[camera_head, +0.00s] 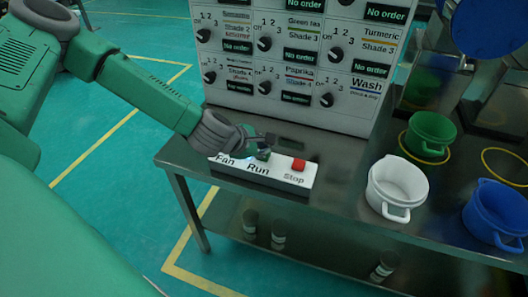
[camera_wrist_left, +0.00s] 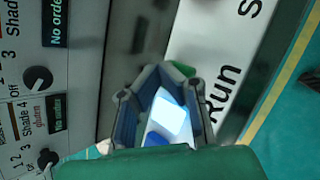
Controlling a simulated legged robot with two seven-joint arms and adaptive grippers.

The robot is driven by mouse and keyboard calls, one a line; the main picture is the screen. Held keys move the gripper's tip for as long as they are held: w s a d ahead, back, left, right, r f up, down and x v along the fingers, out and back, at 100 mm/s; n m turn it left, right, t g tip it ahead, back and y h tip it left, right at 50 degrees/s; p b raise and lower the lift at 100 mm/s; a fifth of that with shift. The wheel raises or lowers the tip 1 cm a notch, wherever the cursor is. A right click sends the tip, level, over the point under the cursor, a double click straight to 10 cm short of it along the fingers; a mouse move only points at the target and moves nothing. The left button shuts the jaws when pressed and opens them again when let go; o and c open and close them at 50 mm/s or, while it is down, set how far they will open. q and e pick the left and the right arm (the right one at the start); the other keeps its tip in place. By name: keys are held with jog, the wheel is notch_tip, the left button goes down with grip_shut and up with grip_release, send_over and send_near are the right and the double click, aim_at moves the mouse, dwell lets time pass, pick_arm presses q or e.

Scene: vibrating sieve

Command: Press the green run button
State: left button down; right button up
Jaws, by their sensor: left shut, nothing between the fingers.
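The white button box (camera_head: 262,171) lies on the front left corner of the steel table, labelled Fan, Run and Stop. The green run button (camera_head: 263,155) sits above the word Run, partly hidden by my left gripper. The red stop button (camera_head: 299,164) is to its right. My left gripper (camera_head: 266,142) is shut and empty, its tips at the run button. In the left wrist view the green button (camera_wrist_left: 185,68) shows just beyond the fingers (camera_wrist_left: 165,100); I cannot tell whether they touch it. My right gripper is not in view.
A panel with several black knobs (camera_head: 300,60) stands behind the box. A white pot (camera_head: 398,186), a green pot (camera_head: 430,134) and a blue pot (camera_head: 498,212) stand to the right on the table. A blue round object (camera_head: 490,25) is at the top right.

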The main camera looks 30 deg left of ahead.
pick_arm(q)
jog(key=shift+r, duration=0.55)
jog(key=shift+p, duration=0.3)
notch_tip(320, 180, up, 5)
jog(key=p, duration=0.4)
dwell(0.3)
